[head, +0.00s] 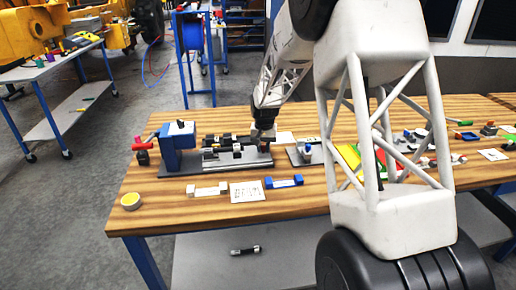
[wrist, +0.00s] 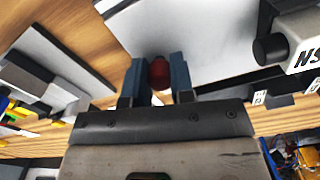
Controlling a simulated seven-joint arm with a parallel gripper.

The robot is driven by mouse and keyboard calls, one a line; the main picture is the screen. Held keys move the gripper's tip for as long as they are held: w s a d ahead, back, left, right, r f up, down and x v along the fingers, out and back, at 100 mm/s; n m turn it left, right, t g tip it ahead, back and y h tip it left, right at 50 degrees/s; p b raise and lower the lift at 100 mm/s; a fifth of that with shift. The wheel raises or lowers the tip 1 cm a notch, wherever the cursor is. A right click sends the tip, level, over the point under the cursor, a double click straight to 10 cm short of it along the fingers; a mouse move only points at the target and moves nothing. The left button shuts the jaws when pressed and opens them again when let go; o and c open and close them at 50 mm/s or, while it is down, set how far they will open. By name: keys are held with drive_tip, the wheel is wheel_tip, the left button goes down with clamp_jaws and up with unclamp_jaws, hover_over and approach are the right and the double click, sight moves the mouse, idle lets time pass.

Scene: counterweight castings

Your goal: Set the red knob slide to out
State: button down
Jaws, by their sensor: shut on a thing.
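The red knob (wrist: 160,73) shows in the wrist view between the two blue fingers of my gripper (wrist: 158,80), which are shut on it. Behind the knob lies a pale grey surface (wrist: 205,35). In the head view my gripper (head: 265,146) is low over the right end of a dark grey base plate (head: 225,161) that carries black slide-like parts (head: 225,142). The knob cannot be made out there, and the slide's position cannot be told.
A blue block-shaped fixture (head: 178,148) with a red handle stands at the plate's left end. A second plate (head: 300,157) lies close on the right. White and blue bars (head: 207,189) and a printed card (head: 246,191) lie in front.

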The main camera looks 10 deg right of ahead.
drive_tip(key=shift+d, duration=0.25)
drive_tip(key=c, duration=1)
unclamp_jaws()
drive_tip(key=shift+r, duration=0.1)
drive_tip(key=shift+r, duration=3.85)
drive_tip(key=shift+s, duration=0.1)
